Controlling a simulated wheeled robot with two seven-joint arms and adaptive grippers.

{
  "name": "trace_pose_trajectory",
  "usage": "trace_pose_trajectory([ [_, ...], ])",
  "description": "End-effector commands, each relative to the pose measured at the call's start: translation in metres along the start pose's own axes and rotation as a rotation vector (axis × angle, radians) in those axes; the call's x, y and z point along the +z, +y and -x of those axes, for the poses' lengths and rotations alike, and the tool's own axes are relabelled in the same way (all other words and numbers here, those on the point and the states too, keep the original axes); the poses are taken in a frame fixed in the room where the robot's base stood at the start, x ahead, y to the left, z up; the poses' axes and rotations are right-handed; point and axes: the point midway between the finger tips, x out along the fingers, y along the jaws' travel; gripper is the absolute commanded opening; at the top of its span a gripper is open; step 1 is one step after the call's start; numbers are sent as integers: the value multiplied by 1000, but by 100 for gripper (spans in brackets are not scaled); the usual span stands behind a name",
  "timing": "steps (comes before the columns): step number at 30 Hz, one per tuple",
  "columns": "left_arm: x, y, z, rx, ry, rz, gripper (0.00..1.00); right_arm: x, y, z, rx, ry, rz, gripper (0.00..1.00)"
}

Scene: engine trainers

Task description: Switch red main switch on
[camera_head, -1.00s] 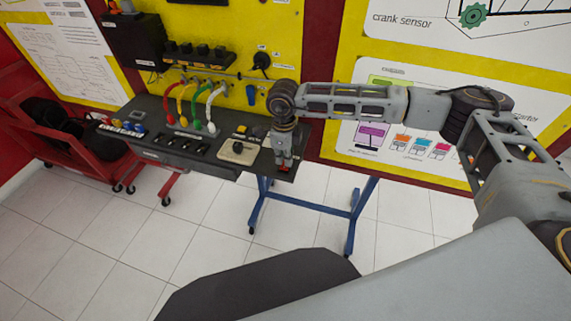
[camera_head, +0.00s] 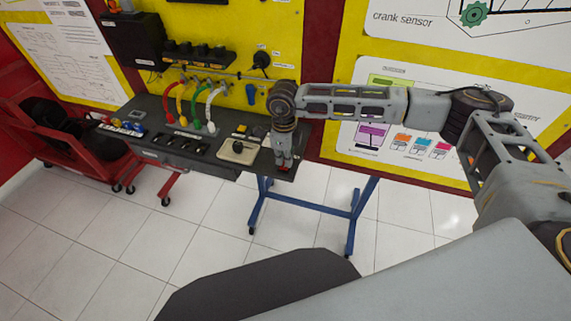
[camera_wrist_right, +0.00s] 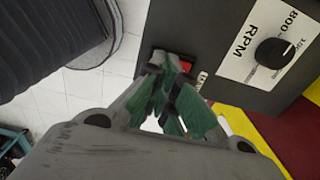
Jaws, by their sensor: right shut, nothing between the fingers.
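The red main switch (camera_wrist_right: 186,66) is a small red rocker in a dark frame near the edge of the dark panel in the right wrist view. In the head view a bit of its red (camera_head: 284,168) shows just under my right fingertips. My right gripper (camera_wrist_right: 173,66) is shut and empty, pointing down, with its tips at the switch and covering part of it. I cannot tell whether the tips touch it or which way the rocker is tipped. The right gripper also shows in the head view (camera_head: 283,164). My left gripper is out of view.
The dark console (camera_head: 160,112) stands on blue legs against a yellow board. A white plate with a black RPM knob (camera_wrist_right: 274,52) lies beside the switch. Colored cables (camera_head: 182,100) arch farther left. A red cart (camera_head: 70,150) is at the left.

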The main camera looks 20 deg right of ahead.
Motion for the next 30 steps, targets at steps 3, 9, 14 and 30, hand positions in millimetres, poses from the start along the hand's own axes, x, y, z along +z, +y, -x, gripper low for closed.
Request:
trace_pose_trajectory([
  [3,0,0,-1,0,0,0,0,0,0,-2,0,0,0,0],
  [9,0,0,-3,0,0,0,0,0,0,-3,0,0,0,0],
  [14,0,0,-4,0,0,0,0,0,0,-5,0,0,0,0],
  [30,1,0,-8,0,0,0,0,0,0,-10,0,0,0,0],
])
